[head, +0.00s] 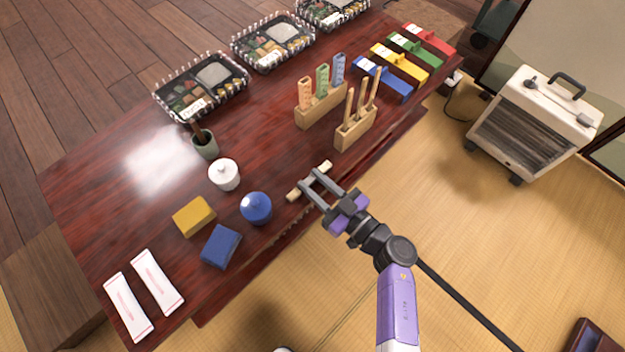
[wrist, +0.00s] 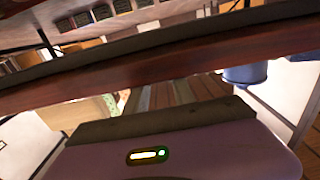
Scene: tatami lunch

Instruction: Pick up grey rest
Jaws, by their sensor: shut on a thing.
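My gripper (head: 313,179) is over the front edge of the dark red table (head: 300,232), its fingers pointing to the upper left. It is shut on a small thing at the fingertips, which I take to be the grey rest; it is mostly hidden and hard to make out. Cream pieces (head: 294,194) show on both outer sides of the fingertips; I cannot tell whether they are one bar. The wrist view shows my purple gripper body (wrist: 180,155) close up and a table edge, but not the held thing clearly.
Left of my gripper are a blue jar (head: 256,208), a white jar (head: 224,174), a blue block (head: 221,247) and a yellow block (head: 194,216). A wooden holder (head: 355,131) with upright utensils stands beyond it. Tatami floor (head: 450,235) to the right is clear up to a heater (head: 535,118).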

